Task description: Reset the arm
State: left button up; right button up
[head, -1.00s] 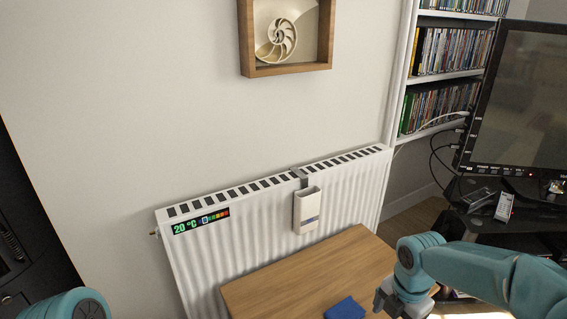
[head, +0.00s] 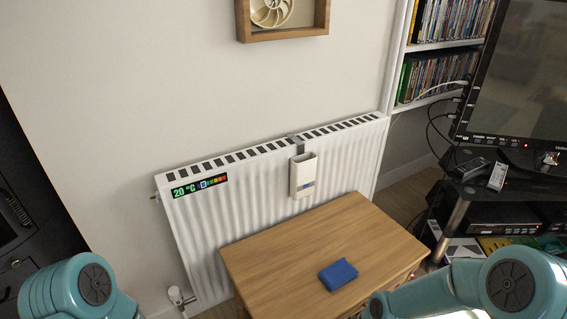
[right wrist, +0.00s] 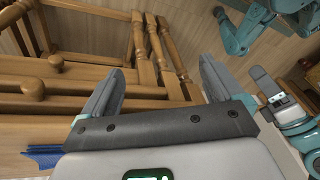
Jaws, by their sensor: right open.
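My right arm (head: 455,288) is bent at the lower right of the head view, in front of the wooden table; its gripper cannot be made out clearly there. In the right wrist view my right gripper (right wrist: 161,66) is open, its two grey fingers spread with nothing between them. Turned wooden table parts show behind the fingers. Of my left arm (head: 80,288), only a teal joint shows at the lower left of the head view; its gripper is out of that picture. Teal and grey parts of my own body show at the right of the wrist view.
A small wooden table (head: 290,245) stands before a white radiator (head: 245,215). A blue item (head: 338,274) lies on its top. A black TV stand (head: 450,225) with a monitor (head: 515,75) and shelves of cases (head: 440,72) are at the right. A framed shell (head: 283,14) hangs above.

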jog(key=s+a+f+m, duration=0.3)
jog(key=s+f+m, duration=0.4)
jog(key=s+m, duration=0.65)
notch_tip(320, 180, up, 25)
jog(key=p, duration=2.6)
jog(key=shift+w+r+y, duration=0.2)
jog(key=shift+w+y, duration=0.2)
jog(key=shift+w, duration=0.05)
jog(key=shift+a, duration=0.1)
